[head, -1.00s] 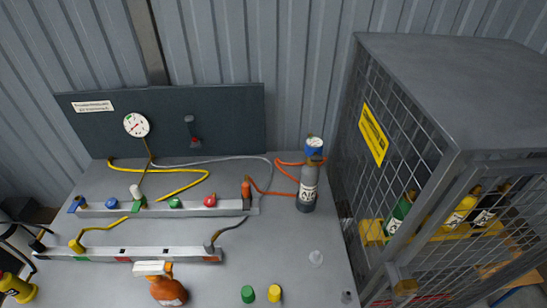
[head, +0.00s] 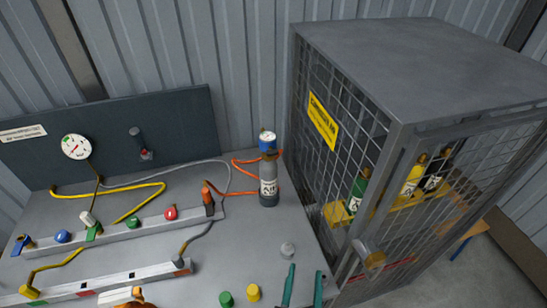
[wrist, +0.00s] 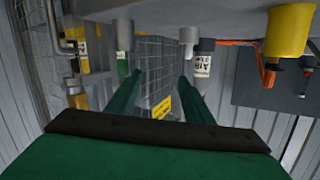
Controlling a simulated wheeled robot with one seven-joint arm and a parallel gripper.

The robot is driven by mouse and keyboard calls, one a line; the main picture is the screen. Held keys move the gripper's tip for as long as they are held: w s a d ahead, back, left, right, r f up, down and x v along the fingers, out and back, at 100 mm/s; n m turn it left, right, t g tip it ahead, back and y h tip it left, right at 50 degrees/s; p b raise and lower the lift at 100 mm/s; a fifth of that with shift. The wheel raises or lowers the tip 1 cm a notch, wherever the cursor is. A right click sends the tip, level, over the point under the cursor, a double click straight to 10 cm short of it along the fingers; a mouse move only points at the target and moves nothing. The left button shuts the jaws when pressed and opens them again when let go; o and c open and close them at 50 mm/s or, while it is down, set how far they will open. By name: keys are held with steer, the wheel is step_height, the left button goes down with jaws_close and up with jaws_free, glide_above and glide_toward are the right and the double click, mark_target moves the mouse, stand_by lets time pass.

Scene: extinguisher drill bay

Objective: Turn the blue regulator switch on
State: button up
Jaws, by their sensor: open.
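A grey cylinder (head: 268,188) labelled AIR stands upright at the bench's right end, with a blue regulator (head: 268,143) on top. Its switch setting is too small to read. A round blue knob (head: 62,236) also sits on the back manifold rail. My gripper (head: 305,270) shows as two green fingers at the bottom of the head view, near the bench's right edge, apart and empty. It is nearer the camera than the cylinder. In the upside-down wrist view, the fingers of my gripper (wrist: 161,80) are spread and the cylinder (wrist: 203,62) shows beside the right one.
A mesh cage (head: 400,110) with several bottles stands right of the bench. An orange hose (head: 238,163) runs beside the cylinder. A gauge board (head: 110,140) stands behind.

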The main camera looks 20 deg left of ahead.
steer(key=w+a+r+n+y, duration=0.3)
steer(key=w+a+r+y, duration=0.15)
steer(key=w+r, duration=0.45)
steer(key=n+y, duration=0.4)
glide_toward(272, 152)
steer(key=x, duration=0.8)
steer(key=shift+f+g, duration=0.15)
steer(key=shift+g, duration=0.25)
steer(key=shift+w+h, duration=0.15)
steer(key=shift+h, duration=0.1)
steer(key=c, duration=1.1)
